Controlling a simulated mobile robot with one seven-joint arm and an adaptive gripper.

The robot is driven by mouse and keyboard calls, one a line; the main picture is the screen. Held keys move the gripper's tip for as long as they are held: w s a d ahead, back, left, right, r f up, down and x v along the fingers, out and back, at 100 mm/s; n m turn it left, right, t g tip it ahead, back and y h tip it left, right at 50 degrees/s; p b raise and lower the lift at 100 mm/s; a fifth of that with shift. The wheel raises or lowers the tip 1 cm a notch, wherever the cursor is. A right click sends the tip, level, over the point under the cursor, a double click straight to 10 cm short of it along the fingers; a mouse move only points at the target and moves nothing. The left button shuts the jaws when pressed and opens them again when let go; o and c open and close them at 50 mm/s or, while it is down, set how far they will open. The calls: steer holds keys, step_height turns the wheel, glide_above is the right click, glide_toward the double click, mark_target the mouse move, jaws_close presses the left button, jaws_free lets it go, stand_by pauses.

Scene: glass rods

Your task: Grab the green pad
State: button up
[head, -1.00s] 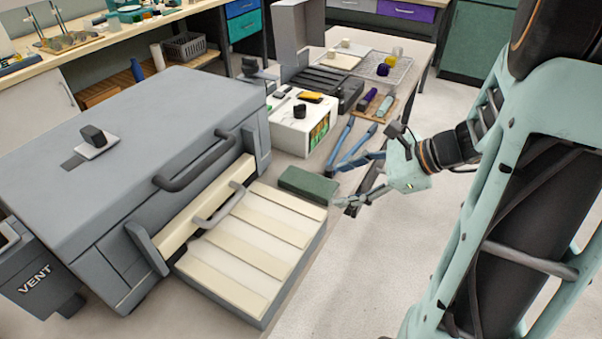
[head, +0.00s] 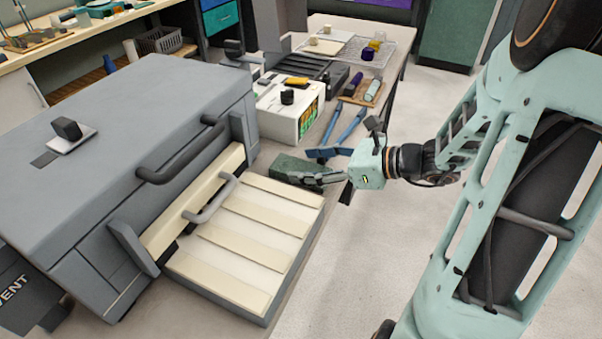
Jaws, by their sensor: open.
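The green pad (head: 292,167) is a dark green block on the bench, just behind the far end of the pale slatted tray. My gripper (head: 312,173) comes in from the right with its fingers pointing left. It is open, and its fingers are at the right part of the pad, covering some of it. I cannot tell whether the fingers touch the pad.
The slatted tray (head: 245,240) juts from the big grey kiln-like box (head: 130,130) with dark handles. A white box (head: 290,113) stands behind the pad, and blue-handled tongs (head: 345,125) lie to its right. The floor (head: 420,250) at right is open.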

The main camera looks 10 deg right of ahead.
mark_target(291, 165)
steer(key=b+x, duration=0.1)
steer(key=x, duration=0.4)
steer(key=shift+a, duration=0.1)
steer(key=shift+c, duration=0.7)
steer(key=c, duration=0.8)
